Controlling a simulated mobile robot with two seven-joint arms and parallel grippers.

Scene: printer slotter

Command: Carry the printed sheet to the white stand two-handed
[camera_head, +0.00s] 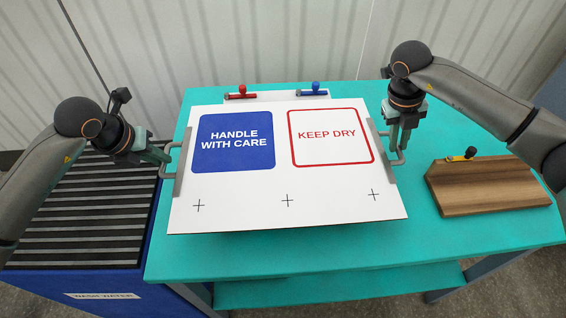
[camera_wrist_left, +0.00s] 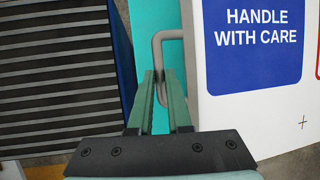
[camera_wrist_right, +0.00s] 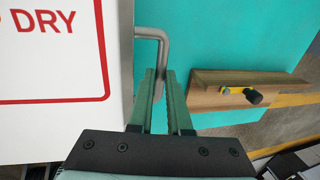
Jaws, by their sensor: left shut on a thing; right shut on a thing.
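The printed sheet (camera_head: 285,185) is a wide white panel with a blue "HANDLE WITH CARE" block, a red-framed "KEEP DRY" block and black cross marks. A grey metal handle is on each side edge. My left gripper (camera_head: 164,158) is shut on the left handle (camera_wrist_left: 166,37), and my right gripper (camera_head: 397,152) is shut on the right handle (camera_wrist_right: 150,33). The sheet appears held above the teal table, near edge toward me. Behind it a white piece (camera_head: 277,96), perhaps the white stand, carries a red and a blue knob; the sheet hides most of it.
The teal table (camera_head: 330,252) is bare in front of the sheet. A wooden block (camera_head: 490,196) with a yellow-and-black clamp lies at right. A dark slatted surface (camera_head: 88,215) on a blue base stands at left. A corrugated wall closes the back.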

